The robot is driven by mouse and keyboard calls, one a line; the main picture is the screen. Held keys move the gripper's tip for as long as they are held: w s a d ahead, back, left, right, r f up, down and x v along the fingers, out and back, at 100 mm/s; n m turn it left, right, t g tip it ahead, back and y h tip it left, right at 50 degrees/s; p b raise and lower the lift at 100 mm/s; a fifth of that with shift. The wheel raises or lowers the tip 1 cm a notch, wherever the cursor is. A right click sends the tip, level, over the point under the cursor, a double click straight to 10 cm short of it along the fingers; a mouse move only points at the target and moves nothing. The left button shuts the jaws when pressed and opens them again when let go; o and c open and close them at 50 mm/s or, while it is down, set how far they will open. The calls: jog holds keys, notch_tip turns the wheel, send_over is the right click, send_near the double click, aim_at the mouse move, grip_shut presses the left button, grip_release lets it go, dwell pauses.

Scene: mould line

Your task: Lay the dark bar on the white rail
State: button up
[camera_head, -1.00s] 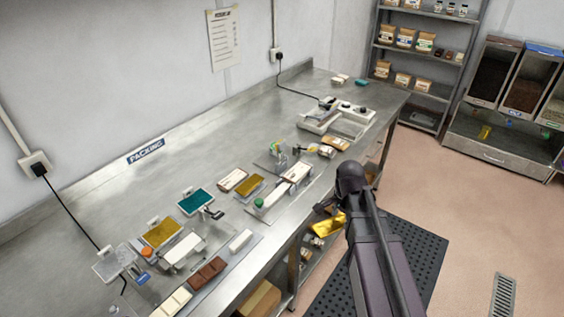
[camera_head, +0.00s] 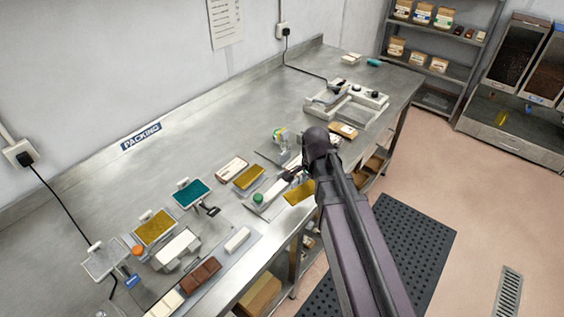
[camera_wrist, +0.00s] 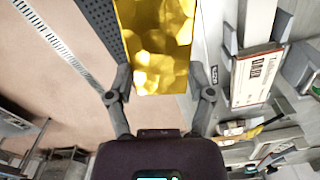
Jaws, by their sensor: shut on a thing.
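A dark brown bar (camera_head: 200,275) lies between pale bars on a grey strip at the front left of the bench in the head view. A long white piece with a green knob (camera_head: 270,190) lies near the bench's front edge; I cannot tell whether it is the white rail. My gripper (camera_wrist: 160,92) is shut on a flat, shiny gold piece (camera_wrist: 155,45), with one finger at each side. In the head view the gold piece (camera_head: 299,191) shows at the bench's front edge, beside the white piece. My arm hides part of the gripper there.
A white bar (camera_head: 237,239) lies behind the dark bar. Gold (camera_head: 154,228) and teal (camera_head: 193,193) panels stand further back. A boxed bar (camera_head: 231,168) and a gold slab (camera_head: 249,177) lie mid-bench. A pale appliance (camera_head: 350,105) stands at the far end. The back left of the bench is clear.

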aim_at(283, 182)
jog(key=shift+w+d, duration=0.1)
jog(key=shift+d, duration=0.05)
jog(key=shift+w+a, duration=0.2)
jog(key=w+a+n, duration=0.1)
jog(key=w+a, duration=0.1)
jog(key=a, duration=0.1)
jog(key=w+a+n, duration=0.1)
jog(key=w+a, duration=0.1)
jog(key=a, duration=0.1)
jog(key=w+a+r+n+p, duration=0.1)
jog(key=w+a, duration=0.2)
jog(key=shift+w, duration=0.1)
jog(key=shift+f, duration=0.25)
jog(key=shift+f+b, duration=2.95)
jog(key=shift+b, duration=0.2)
jog(key=shift+f+b, duration=0.25)
jog(key=shift+b, duration=0.05)
